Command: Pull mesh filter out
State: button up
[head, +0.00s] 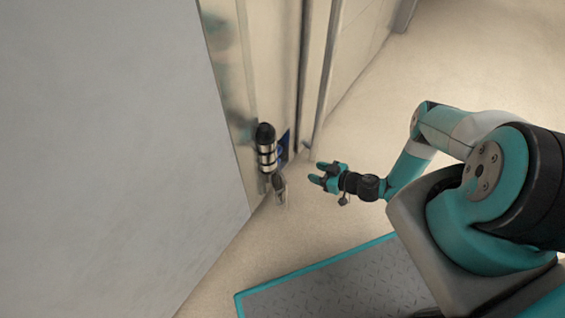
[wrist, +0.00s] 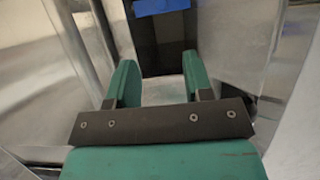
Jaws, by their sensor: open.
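A metal cylinder with a black domed top and dark bands (head: 266,148) stands upright against the oven front in the head view. A smaller metal piece with a dark top (head: 280,188) is just below it. I cannot tell which of these, if either, is the mesh filter. My gripper (head: 317,172) is open and empty, apart from both and to their right, with its fingers pointing left towards them. In the wrist view its two teal fingers (wrist: 158,68) are spread, with nothing between them. No mesh is clearly recognisable there.
A blue label (head: 284,149) is beside the cylinder; a blue patch (wrist: 160,6) tops a dark strip between shiny metal surfaces in the wrist view. A large grey panel (head: 100,150) fills the left of the head view. Pale floor (head: 460,60) is open behind my arm.

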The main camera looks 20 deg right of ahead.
aim_at(279, 161)
jog(key=b+x, duration=0.8)
jog(key=x, duration=0.7)
jog(key=shift+w+a+f, duration=0.2)
jog(key=shift+w, duration=0.05)
jog(key=shift+c, duration=0.3)
grip_shut()
jog(key=shift+d, duration=0.15)
